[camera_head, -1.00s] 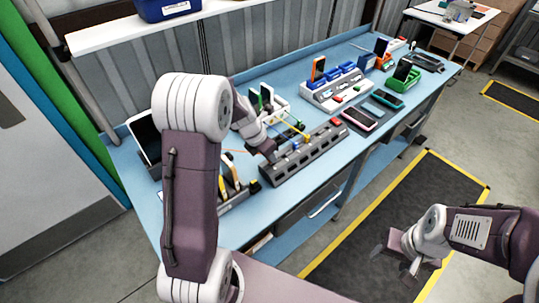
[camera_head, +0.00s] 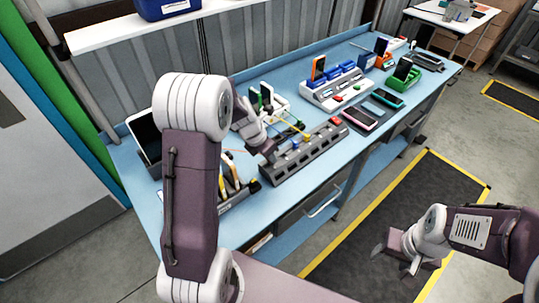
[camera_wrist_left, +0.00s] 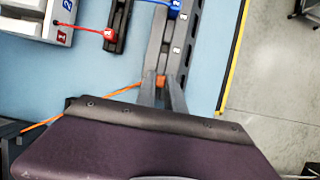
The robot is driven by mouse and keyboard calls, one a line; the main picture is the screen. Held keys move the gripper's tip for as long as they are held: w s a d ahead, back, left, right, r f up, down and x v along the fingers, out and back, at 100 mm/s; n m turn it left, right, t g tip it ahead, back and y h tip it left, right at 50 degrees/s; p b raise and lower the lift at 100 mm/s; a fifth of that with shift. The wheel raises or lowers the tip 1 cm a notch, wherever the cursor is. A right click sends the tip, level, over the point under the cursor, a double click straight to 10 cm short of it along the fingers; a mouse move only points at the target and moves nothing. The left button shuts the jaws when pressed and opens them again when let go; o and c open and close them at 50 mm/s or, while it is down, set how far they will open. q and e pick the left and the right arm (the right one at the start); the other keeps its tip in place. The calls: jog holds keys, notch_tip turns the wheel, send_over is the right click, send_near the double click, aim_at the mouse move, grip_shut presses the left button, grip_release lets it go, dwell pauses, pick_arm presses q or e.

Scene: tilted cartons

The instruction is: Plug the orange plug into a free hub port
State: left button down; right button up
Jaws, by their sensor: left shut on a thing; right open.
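My left gripper (camera_wrist_left: 161,92) is shut on the orange plug (camera_wrist_left: 160,81), which shows as a small orange patch between the fingertips in the left wrist view. Its orange cable (camera_wrist_left: 122,91) trails off to the left. The dark grey hub (camera_head: 301,160) is a long strip on the blue bench. In the left wrist view, my fingertips are over or close beside the hub's near end; I cannot tell whether the plug touches it. A blue plug (camera_wrist_left: 174,7) is at the hub further along. My right gripper (camera_head: 404,258) is open and empty, away from the bench.
A white charging station (camera_head: 338,92) with phones stands behind the hub. A phone (camera_head: 360,117) lies to the right of the hub. A red plug (camera_wrist_left: 109,34) sits on a black strip to the left in the left wrist view. Thin cables cross near the gripper.

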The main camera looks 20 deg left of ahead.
pick_arm(q)
jog(key=shift+f, duration=0.45)
dwell(0.5)
jog(key=c, duration=0.9)
grip_release()
jog(key=shift+c, duration=0.2)
notch_tip(320, 180, up, 7)
jog(key=p, duration=0.8)
jog(key=shift+r, duration=0.15)
